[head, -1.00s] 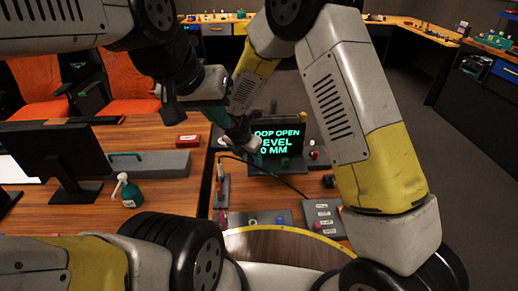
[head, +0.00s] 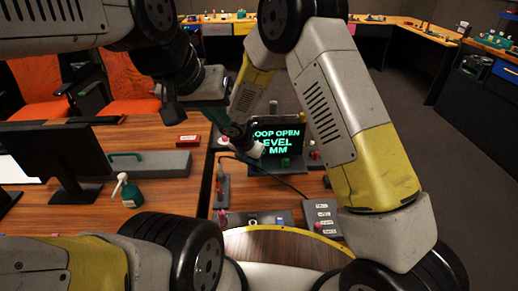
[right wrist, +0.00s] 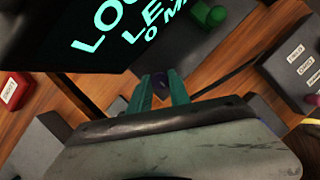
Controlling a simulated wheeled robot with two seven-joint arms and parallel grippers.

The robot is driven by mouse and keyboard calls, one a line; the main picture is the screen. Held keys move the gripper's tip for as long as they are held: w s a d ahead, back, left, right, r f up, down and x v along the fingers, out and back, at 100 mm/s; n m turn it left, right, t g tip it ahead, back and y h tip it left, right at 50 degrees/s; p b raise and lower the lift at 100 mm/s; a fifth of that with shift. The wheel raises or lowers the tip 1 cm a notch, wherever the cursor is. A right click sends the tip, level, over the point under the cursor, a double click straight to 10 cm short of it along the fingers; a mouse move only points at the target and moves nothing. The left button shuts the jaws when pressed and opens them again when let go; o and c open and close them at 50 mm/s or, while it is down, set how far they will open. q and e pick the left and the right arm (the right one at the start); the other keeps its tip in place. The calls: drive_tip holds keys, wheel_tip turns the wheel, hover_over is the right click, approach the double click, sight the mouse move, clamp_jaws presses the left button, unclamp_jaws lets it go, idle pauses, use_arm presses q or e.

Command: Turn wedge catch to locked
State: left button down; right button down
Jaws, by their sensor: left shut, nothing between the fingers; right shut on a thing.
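My right gripper (head: 256,151) is in front of the lower left of the display screen (head: 290,135), which reads "LOOP OPEN", "LEVEL" and "MM". In the right wrist view its teal fingers (right wrist: 162,84) are shut on a small dark blue-purple piece (right wrist: 160,88), mostly hidden between them. I cannot tell whether this is the wedge catch, and no other part is clearly recognisable as it. My left gripper (head: 212,112) is higher and to the left, shut and empty above the desk, partly hidden by its own arm.
A green button (head: 285,162) and a red one (head: 315,155) sit by the screen. A labelled grey box (head: 321,214) stands at the front right. A cable crosses the desk. A green bottle (head: 130,192) and a monitor (head: 55,155) stand at left.

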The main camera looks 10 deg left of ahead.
drive_tip(key=shift+w+a+m+g+h, duration=0.1)
drive_tip(key=shift+m+g+h, duration=0.3)
drive_tip(key=shift+m, duration=1.05)
drive_tip(key=shift+w+a+m+g+h, duration=0.1)
drive_tip(key=shift+m+g+h, duration=0.3)
drive_tip(key=shift+m, duration=1.05)
drive_tip(key=c, duration=1.2)
unclamp_jaws()
drive_tip(key=shift+s, duration=0.1)
drive_tip(key=shift+r, duration=0.1)
drive_tip(key=v, duration=0.7)
drive_tip(key=shift+r, duration=0.3)
drive_tip(key=shift+s+a, duration=0.1)
drive_tip(key=shift+a, duration=0.05)
